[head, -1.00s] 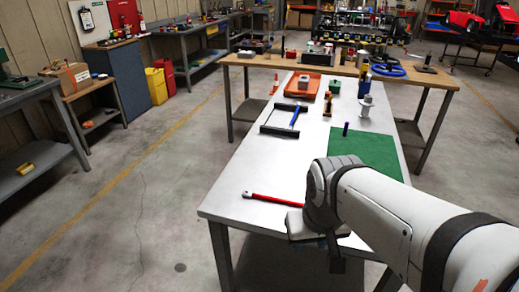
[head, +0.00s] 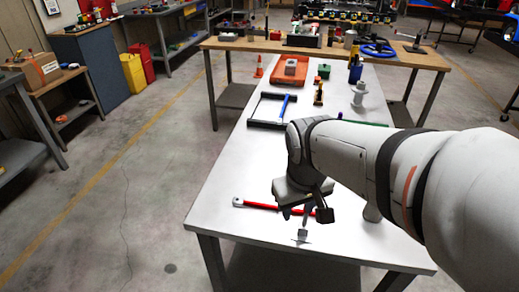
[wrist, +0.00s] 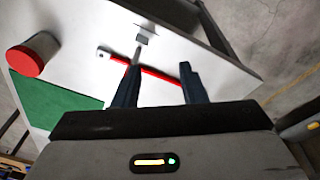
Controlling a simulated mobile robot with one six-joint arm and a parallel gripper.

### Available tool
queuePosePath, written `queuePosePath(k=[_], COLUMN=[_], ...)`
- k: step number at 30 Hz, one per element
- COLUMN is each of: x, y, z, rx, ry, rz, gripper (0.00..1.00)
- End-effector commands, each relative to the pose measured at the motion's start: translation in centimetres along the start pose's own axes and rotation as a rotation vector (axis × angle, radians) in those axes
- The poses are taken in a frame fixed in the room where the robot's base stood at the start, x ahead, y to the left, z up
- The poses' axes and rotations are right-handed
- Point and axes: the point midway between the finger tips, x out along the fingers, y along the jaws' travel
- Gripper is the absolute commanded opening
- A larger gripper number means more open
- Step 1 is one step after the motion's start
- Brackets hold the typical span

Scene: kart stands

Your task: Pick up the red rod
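The red rod (head: 258,205) lies on the white table near its front left corner, with a pale end piece at its left end. My gripper (head: 305,212) is open and empty above the rod's right part, which it partly hides in the head view. In the wrist view, the rod (wrist: 155,72) runs across the space between the two spread fingertips of my gripper (wrist: 160,68). Its pale end sticks out past the left finger. I cannot tell the exact height of the fingers above the rod.
A small grey metal tool (head: 302,236) lies close in front of the rod. A red-topped cylinder (wrist: 30,60) and a green mat (wrist: 55,100) are off to the side. A black frame with a blue bar (head: 265,109) lies further back.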

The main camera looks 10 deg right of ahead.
Motion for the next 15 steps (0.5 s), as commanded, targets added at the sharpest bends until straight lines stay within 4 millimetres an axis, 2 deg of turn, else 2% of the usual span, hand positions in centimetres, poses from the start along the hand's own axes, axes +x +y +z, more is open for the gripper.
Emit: queuePosePath(k=[1, 8, 15], x=[0.0, 1.7, 5.8], y=[0.1, 0.1, -0.6], z=[-1.2, -5.8, -11.2], rx=[-0.063, -0.358, -0.733], ry=[-0.034, -0.157, -0.32], rz=[0.009, 0.046, 0.069], gripper=[0.38, 0.38, 0.38])
